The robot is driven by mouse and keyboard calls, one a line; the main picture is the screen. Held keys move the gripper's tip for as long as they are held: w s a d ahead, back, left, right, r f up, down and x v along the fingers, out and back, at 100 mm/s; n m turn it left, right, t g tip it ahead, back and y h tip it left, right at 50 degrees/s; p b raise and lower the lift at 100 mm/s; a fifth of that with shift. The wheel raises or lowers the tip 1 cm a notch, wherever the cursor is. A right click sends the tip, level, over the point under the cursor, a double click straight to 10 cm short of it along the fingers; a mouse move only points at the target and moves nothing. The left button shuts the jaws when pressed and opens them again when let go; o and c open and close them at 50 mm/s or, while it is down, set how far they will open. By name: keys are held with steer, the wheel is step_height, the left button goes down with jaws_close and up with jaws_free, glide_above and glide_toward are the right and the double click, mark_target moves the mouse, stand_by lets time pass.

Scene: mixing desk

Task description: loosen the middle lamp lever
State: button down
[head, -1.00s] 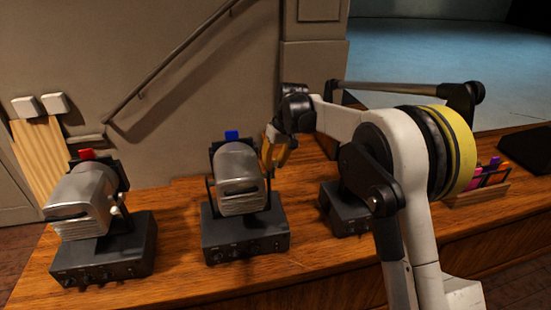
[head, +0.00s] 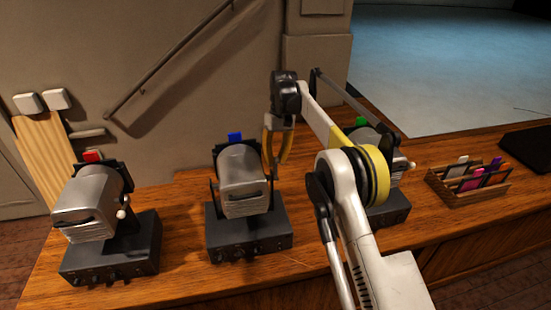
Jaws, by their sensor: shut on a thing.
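The middle lamp (head: 243,190) is a silver-grey housing with a blue tab (head: 235,138) on top. It sits in a dark yoke on a black base box (head: 248,238) on the wooden desk. My gripper (head: 275,172), with yellow-orange fingers, points down at the lamp's right side. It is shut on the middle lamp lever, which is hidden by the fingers. How far the lever is turned cannot be seen.
The left lamp (head: 90,205) has a red tab and a pale lever knob (head: 121,213) on its right. The right lamp's green tab (head: 361,122) shows behind my arm. A wooden rack (head: 468,187) with coloured cards stands right. Bare desk (head: 175,225) lies between the left and middle lamps.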

steer(key=c, duration=1.5)
jaws_free()
steer(key=shift+w+f, duration=0.1)
